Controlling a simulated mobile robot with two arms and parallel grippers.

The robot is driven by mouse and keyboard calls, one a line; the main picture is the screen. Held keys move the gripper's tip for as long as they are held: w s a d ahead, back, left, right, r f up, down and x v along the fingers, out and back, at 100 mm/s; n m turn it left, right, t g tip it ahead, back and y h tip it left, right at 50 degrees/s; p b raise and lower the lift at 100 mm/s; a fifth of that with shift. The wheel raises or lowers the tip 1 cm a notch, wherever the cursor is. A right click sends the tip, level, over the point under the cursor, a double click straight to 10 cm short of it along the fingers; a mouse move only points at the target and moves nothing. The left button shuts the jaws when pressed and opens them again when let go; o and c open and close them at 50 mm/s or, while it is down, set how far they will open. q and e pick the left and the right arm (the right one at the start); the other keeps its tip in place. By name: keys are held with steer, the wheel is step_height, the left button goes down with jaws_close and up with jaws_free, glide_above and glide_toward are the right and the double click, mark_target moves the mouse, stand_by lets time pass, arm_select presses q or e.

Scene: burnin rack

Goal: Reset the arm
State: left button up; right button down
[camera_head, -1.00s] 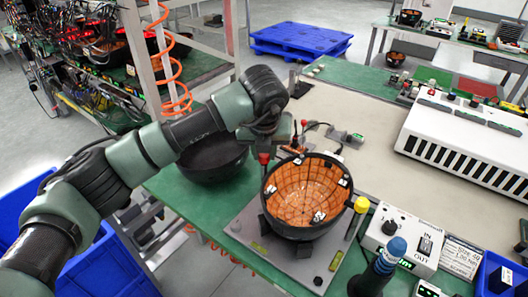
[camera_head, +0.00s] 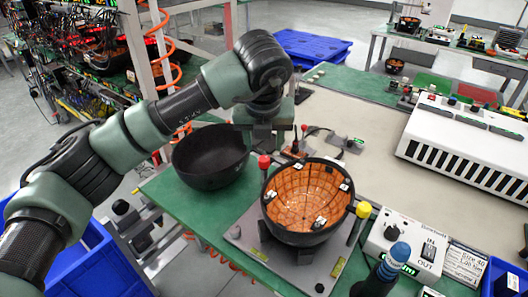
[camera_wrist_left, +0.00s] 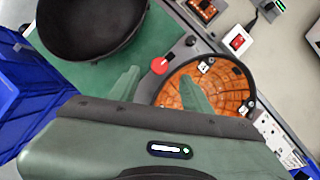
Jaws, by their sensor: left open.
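My left arm (camera_head: 140,130) comes in from the left, bent, with its wrist raised over the green bench. My left gripper (camera_wrist_left: 160,92) is open and empty, its two fingers apart in the wrist view. In the head view it hangs above and behind the orange-lined black bowl (camera_head: 305,200), partly hidden by the wrist. That bowl sits on a grey fixture plate (camera_head: 245,238). An empty black bowl (camera_head: 210,158) rests on the bench left of it. My right gripper is not in view.
A red-knobbed post (camera_head: 264,162) and a yellow-knobbed post (camera_head: 362,210) flank the fixture. A switch box (camera_head: 405,240) stands at right, near a white slotted unit (camera_head: 470,140). A wired rack (camera_head: 90,60) is at left. The beige mat (camera_head: 370,100) has free room.

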arm_select(q)
steer(key=shift+s+r, duration=0.2)
steer(key=shift+r, duration=0.2)
